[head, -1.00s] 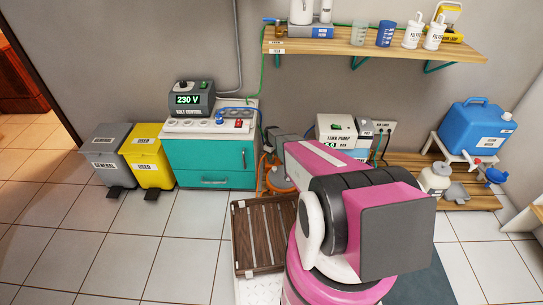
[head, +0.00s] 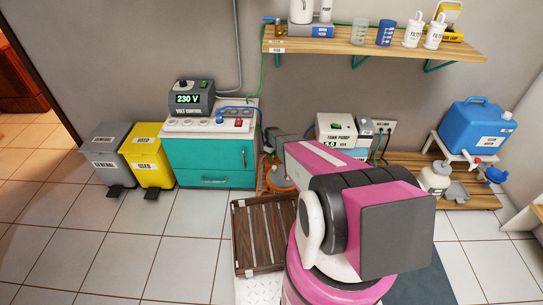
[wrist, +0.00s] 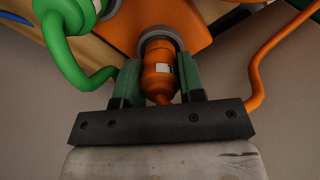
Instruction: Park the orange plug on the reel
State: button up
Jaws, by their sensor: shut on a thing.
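The orange plug (wrist: 158,72) is in the wrist view, upright in the picture, with a small pale label on its side. My gripper (wrist: 157,82) has its two green fingers shut on the plug's sides. The plug's far end meets a grey ring (wrist: 157,40) on the orange reel (wrist: 185,22); how deep it sits in the ring I cannot tell. In the head view the orange reel (head: 266,181) stands on the floor right of the teal cabinet, partly covered by my arm. My gripper and the plug are hidden there.
A green plug with a curved cable (wrist: 70,30) lies close to the left finger. An orange cable (wrist: 262,75) runs by the right finger. The teal cabinet (head: 190,172), tank pump (head: 337,130) and wooden slatted crate (head: 257,235) are near the reel.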

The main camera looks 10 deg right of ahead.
jog(key=shift+f, duration=0.4)
dwell(0.5)
jog(key=o, duration=1)
jog(key=shift+o, duration=0.2)
jog(key=shift+r, duration=0.1)
